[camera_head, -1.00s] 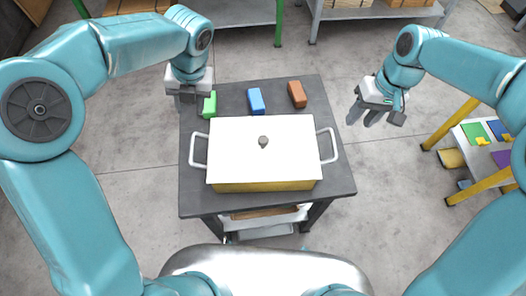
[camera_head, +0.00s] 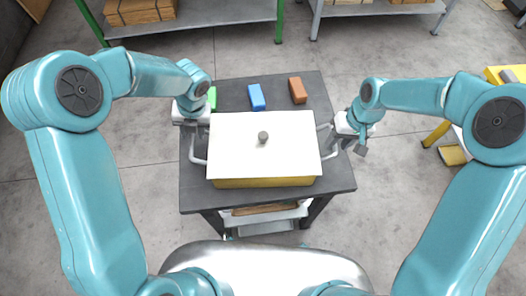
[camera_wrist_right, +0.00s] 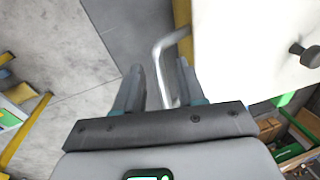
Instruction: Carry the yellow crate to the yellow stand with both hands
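The yellow crate (camera_head: 262,182) sits on a dark-topped cart, with a white lid (camera_head: 235,150) and dark knob on top. A pale bar handle sticks out on each side. My left gripper (camera_head: 192,120) is at the left handle (camera_head: 194,150); its fingers are mostly hidden, so I cannot tell if it is open. My right gripper (camera_head: 345,138) is at the right handle. In the right wrist view its fingers (camera_wrist_right: 160,85) are apart, with the handle (camera_wrist_right: 160,60) between them. The yellow stand (camera_head: 452,155) is at the right, partly hidden by my right arm.
A blue block (camera_head: 256,97) and a brown block (camera_head: 298,90) lie on the cart top (camera_head: 340,180) behind the crate. A green block (camera_head: 211,98) is partly hidden by my left gripper. Shelves (camera_head: 230,12) stand at the back. The floor between cart and stand is clear.

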